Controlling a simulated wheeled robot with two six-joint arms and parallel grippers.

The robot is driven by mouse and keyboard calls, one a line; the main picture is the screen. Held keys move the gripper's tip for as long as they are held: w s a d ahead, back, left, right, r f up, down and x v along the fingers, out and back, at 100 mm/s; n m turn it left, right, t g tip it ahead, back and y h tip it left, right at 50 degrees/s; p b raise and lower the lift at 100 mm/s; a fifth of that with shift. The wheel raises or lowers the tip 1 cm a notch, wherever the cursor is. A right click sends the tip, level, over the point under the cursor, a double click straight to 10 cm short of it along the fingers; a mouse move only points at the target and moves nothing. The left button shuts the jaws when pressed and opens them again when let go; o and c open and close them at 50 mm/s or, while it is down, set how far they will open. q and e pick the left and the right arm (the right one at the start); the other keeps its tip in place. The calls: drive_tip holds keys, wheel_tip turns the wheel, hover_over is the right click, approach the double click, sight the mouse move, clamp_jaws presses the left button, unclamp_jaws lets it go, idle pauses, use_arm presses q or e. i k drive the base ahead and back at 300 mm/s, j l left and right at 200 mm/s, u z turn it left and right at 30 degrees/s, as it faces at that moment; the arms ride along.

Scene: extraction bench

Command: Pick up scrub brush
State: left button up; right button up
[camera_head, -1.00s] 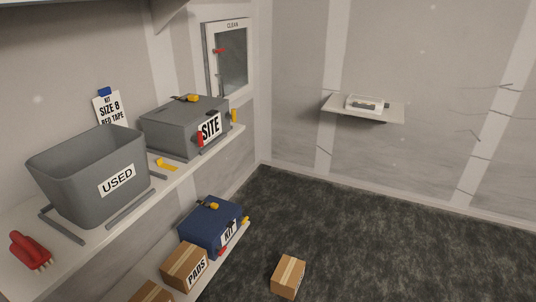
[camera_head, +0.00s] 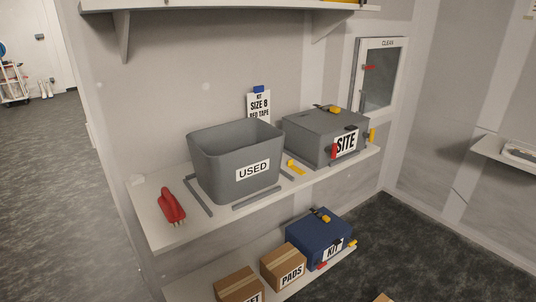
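A red brush-like object with pale bristles or prongs (camera_head: 171,206), which looks like the scrub brush, lies on the upper shelf (camera_head: 150,228) near its left end. It is left of the grey open bin labelled USED (camera_head: 215,177). Nothing touches it in view. Neither of my grippers is in view.
A grey SITE case (camera_head: 310,137) stands right of the bin, with a yellow piece (camera_head: 296,168) between them. The lower shelf holds a blue KIT case (camera_head: 313,243) and cardboard boxes (camera_head: 283,268). Open floor (camera_head: 50,190) lies to the left.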

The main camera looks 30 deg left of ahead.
sight(172, 209)
drive_tip(key=u, duration=1.65)
